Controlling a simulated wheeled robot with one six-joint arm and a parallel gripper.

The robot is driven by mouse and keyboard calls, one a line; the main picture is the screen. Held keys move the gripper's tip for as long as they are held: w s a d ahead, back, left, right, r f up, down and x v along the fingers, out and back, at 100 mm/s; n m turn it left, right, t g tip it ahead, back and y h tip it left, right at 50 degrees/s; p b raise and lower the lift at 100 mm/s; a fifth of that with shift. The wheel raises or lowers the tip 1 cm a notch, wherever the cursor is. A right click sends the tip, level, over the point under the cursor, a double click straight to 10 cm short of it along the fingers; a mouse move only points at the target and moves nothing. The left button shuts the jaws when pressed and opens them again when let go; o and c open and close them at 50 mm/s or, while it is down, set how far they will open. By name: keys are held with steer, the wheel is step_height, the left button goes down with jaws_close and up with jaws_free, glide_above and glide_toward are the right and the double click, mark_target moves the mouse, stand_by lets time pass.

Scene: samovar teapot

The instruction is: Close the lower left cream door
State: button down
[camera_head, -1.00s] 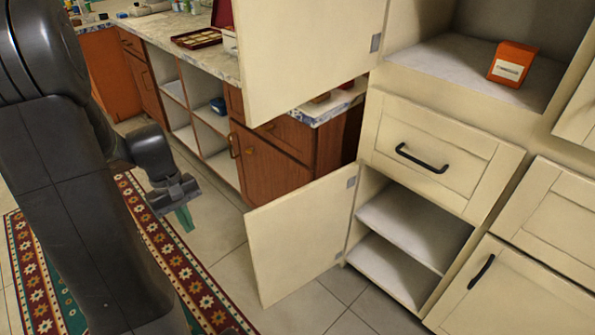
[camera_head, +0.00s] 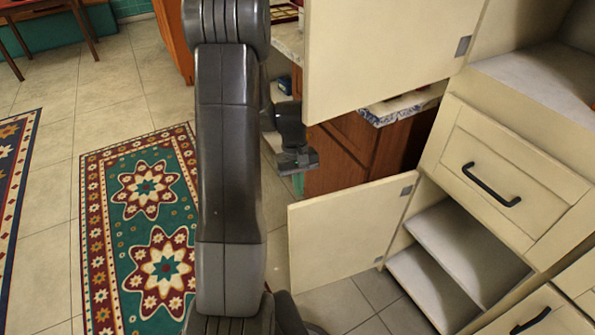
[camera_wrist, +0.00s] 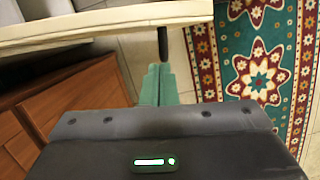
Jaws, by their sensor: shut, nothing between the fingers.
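The lower left cream door (camera_head: 345,232) stands wide open in the head view, its plain inner face toward me, hinged beside the open shelves. My gripper (camera_head: 298,182) shows just beyond the door's upper left corner, partly hidden by it. In the wrist view the green fingers of my gripper (camera_wrist: 158,82) are together and empty. A cream door edge (camera_wrist: 100,25) runs across the top left there, with a dark handle (camera_wrist: 162,43) just ahead of the fingertips. I cannot tell whether they touch.
An upper cream door (camera_head: 385,55) hangs open above. A cream drawer (camera_head: 495,185) is shut over the open shelves (camera_head: 465,255). Wooden cabinets (camera_head: 345,155) stand behind the doors. A patterned rug (camera_head: 140,230) and open tiled floor lie left.

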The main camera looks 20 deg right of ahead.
steer(key=shift+s+a+r, duration=0.1)
steer(key=shift+s, duration=0.8)
steer(key=shift+s+a+r, duration=0.1)
steer(key=shift+s, duration=0.8)
steer(key=shift+s, duration=0.1)
